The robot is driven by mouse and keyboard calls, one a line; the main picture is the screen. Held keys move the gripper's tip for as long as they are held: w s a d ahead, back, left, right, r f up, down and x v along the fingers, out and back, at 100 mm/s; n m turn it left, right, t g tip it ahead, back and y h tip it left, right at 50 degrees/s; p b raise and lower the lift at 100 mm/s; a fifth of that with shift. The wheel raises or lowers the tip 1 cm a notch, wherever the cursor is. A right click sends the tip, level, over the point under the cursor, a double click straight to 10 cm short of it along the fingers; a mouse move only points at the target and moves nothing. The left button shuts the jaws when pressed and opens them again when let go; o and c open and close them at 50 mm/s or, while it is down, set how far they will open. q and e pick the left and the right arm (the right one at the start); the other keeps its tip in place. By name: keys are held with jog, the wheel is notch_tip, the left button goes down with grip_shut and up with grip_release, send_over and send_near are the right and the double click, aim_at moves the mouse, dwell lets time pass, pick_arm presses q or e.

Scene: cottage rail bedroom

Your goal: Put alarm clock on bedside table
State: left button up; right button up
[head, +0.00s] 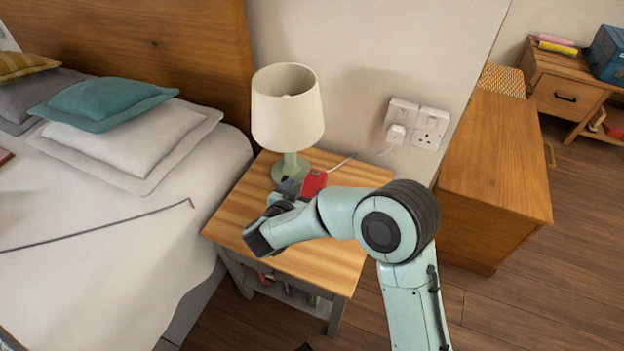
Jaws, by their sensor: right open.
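The bedside table (225,230) has a striped wooden top and stands between the bed and the wall sockets. A small red object (314,182), which looks like the alarm clock, is on its top beside the lamp base. It is partly hidden by my right gripper and wrist. My right gripper (270,214) is open, over the left middle of the tabletop, in front of the red object. I cannot tell whether they touch. My left gripper is out of view.
A lamp (287,110) with a cream shade stands at the table's back. The bed (120,240) is close on the left, with a thin dark rod on it. A wooden cabinet (495,160) stands to the right. The tabletop's front is clear.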

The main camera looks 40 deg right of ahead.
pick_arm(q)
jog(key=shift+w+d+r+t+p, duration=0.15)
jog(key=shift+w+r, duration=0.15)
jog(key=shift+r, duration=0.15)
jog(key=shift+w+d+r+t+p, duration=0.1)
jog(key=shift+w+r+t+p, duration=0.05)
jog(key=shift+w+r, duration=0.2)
pick_arm(e)
jog(key=v, duration=0.3)
jog(key=shift+s+a, duration=0.2)
jog(key=shift+a, duration=0.05)
